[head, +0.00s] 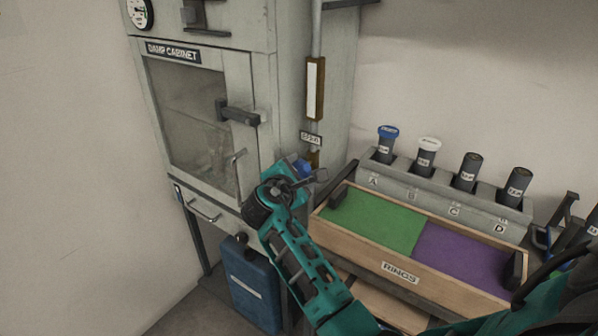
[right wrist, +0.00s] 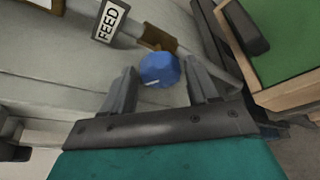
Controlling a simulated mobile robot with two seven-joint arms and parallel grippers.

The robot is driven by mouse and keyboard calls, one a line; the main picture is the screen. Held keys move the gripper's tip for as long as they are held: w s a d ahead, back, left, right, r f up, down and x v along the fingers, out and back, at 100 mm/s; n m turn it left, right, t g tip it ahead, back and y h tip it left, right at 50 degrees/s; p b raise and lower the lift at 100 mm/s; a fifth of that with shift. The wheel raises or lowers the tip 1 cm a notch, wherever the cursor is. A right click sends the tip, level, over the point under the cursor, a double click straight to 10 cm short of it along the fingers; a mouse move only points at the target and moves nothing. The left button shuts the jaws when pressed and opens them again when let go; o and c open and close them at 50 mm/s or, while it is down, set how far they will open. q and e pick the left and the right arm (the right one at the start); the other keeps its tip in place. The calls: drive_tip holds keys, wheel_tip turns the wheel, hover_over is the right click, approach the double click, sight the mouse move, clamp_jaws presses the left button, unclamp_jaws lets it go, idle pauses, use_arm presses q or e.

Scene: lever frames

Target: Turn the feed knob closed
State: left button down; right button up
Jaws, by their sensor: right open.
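The feed knob is a blue faceted knob (right wrist: 160,69) on a brass-coloured fitting, just below the FEED label (right wrist: 110,20) in the right wrist view. A pale mark shows on its lower edge. In the head view the knob (head: 304,167) is partly hidden by my right gripper (head: 306,178), which is close in front of it at the cabinet's right side. In the right wrist view the right gripper (right wrist: 160,85) is open, with one finger on each side of the knob and gaps visible. My left gripper is out of view.
The damp cabinet (head: 244,80) stands left of the knob, its door handle (head: 238,112) jutting out. A wooden RINGS tray (head: 365,255) with green and purple sections lies close right. A blue container (head: 253,285) stands below.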

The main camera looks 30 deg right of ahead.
drive_tip(key=c, duration=0.8)
drive_tip(key=shift+o, duration=0.2)
